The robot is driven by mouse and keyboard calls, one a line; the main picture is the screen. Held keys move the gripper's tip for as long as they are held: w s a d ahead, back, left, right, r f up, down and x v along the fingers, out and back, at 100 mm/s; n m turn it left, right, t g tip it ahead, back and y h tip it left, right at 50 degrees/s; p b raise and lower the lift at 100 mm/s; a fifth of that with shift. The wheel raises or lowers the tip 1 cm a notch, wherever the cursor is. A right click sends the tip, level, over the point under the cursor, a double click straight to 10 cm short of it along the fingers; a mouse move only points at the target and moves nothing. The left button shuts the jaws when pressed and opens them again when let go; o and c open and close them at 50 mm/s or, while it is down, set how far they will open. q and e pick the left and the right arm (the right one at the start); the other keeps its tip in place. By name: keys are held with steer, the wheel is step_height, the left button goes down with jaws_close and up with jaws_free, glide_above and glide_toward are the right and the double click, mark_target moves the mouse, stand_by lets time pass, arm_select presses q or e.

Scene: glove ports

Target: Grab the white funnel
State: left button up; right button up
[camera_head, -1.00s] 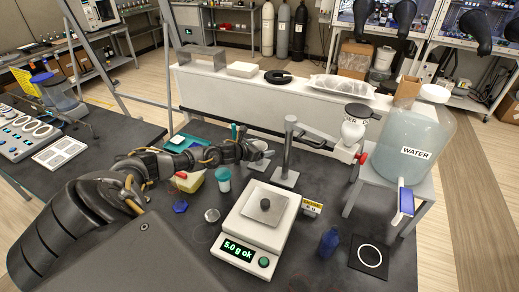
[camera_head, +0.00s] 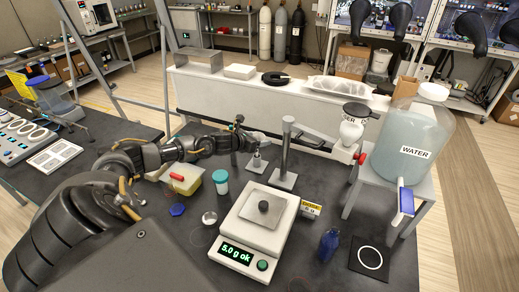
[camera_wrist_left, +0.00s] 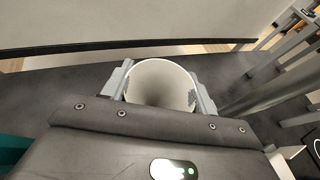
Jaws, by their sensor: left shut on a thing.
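The white funnel (camera_wrist_left: 160,85) fills the middle of the left wrist view, its wide round mouth facing the camera. The grey fingers of my left gripper (camera_wrist_left: 160,92) press on it from both sides. In the head view my left gripper (camera_head: 250,143) reaches in from the left at the back of the dark bench. The funnel (camera_head: 257,161) shows small and pale just below it, left of the grey stand. Whether its lower end touches anything is unclear. My right gripper is not in view.
A grey post stand (camera_head: 286,160) rises close to the right of the funnel. A large water jug (camera_head: 412,135) stands at the right. A blue bottle (camera_head: 328,245) stands at front right.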

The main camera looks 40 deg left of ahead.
arm_select(q)
step_height(320, 180, up, 13)
steer(key=b, duration=0.3)
steer(key=shift+d+f, duration=0.15)
steer(key=shift+f, duration=0.05)
